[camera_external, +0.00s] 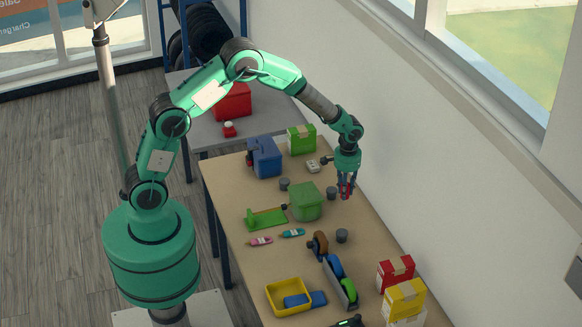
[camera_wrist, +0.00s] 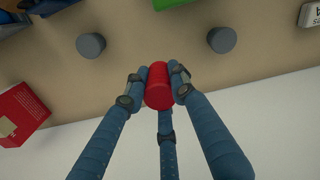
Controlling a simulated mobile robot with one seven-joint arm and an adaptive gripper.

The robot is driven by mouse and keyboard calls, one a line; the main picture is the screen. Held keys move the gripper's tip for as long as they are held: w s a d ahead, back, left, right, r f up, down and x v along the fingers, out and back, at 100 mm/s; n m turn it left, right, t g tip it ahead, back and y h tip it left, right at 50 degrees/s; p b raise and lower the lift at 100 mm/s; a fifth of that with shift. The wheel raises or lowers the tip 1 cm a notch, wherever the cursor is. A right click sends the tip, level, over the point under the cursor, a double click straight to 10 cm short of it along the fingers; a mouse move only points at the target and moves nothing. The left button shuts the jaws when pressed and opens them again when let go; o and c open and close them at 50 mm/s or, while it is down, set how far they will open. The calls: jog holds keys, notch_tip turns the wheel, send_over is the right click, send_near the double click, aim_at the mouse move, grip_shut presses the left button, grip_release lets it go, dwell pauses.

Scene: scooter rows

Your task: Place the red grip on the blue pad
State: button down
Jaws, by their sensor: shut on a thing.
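The red grip (camera_wrist: 158,88) is a short red cylinder held between the blue fingers of my gripper (camera_wrist: 157,78) in the wrist view. In the external view the red grip (camera_external: 345,192) shows between the fingertips of my gripper (camera_external: 346,187), which points down near the wall-side edge of the table. It appears to be above the tabletop. A flat blue piece (camera_external: 312,299) lies at the yellow tray, partly over its edge; I cannot tell for sure whether it is the blue pad.
The table (camera_external: 238,275) holds a green bin (camera_external: 306,203), a blue case (camera_external: 266,158), a yellow tray (camera_external: 270,295) and several grey cylinders, one (camera_external: 342,236) near the holder of coloured pieces. Red (camera_external: 394,270) and yellow boxes stand at the front right. The wall runs close along the right.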

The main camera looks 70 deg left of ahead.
notch_tip(320, 180, up, 5)
jog(key=shift+r, duration=0.1)
jog(key=s+d+m+p, duration=0.1)
jog(key=s+d+m, duration=0.3)
jog(key=s+d, duration=1.7)
jog(key=s+d+m, duration=0.2)
jog(key=s, duration=1)
jog(key=s+d+m, duration=0.2)
jog(key=s+d, duration=0.1)
jog(key=s, duration=0.9)
notch_tip(320, 180, down, 8)
jog(key=shift+a+r+p, duration=0.15)
jog(key=shift+r+p, duration=0.05)
jog(key=shift+p, duration=0.25)
